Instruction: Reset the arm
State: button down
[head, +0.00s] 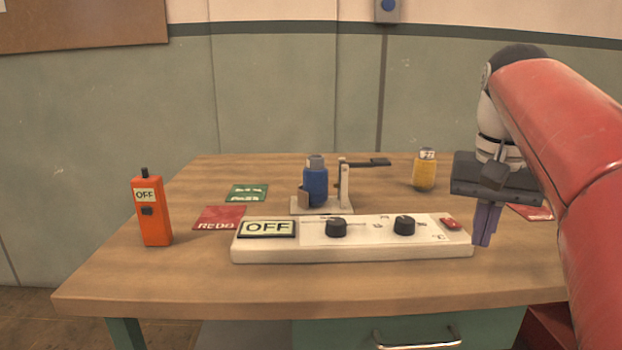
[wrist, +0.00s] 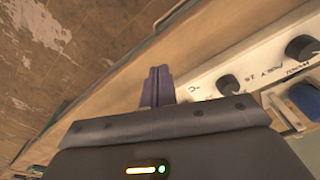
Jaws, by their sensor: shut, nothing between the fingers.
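My gripper (head: 486,224) is at the right side of the table in the head view, pointing down with its purple fingers together and empty. The fingers are beside the right end of the white control panel (head: 350,252); I cannot tell whether they touch it. My red arm comes in from the right edge. In the wrist view my shut fingers (wrist: 158,88) show above the dark gripper body, with the panel to their right and the table's front edge close by.
The wooden table (head: 150,285) holds an orange OFF device (head: 153,210), a blue bottle (head: 315,188) on a stand, a yellow jar (head: 424,172), a green card (head: 247,193) and a red REDO card (head: 219,218). The panel has two black knobs. The front left tabletop is clear.

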jog(key=s+a+f+n+t, duration=0.1)
jog(key=s+a+f, duration=0.2)
jog(key=f, duration=0.4)
jog(key=s+a+f+n+t, duration=0.2)
jog(key=s+a+f, duration=0.1)
jog(key=s+f, duration=0.2)
jog(key=s+a+f+n+t, duration=0.1)
jog(key=s+a+f, duration=0.2)
jog(key=f, duration=0.6)
jog(key=shift+s+n+t, duration=0.3)
jog(key=shift+s, duration=0.3)
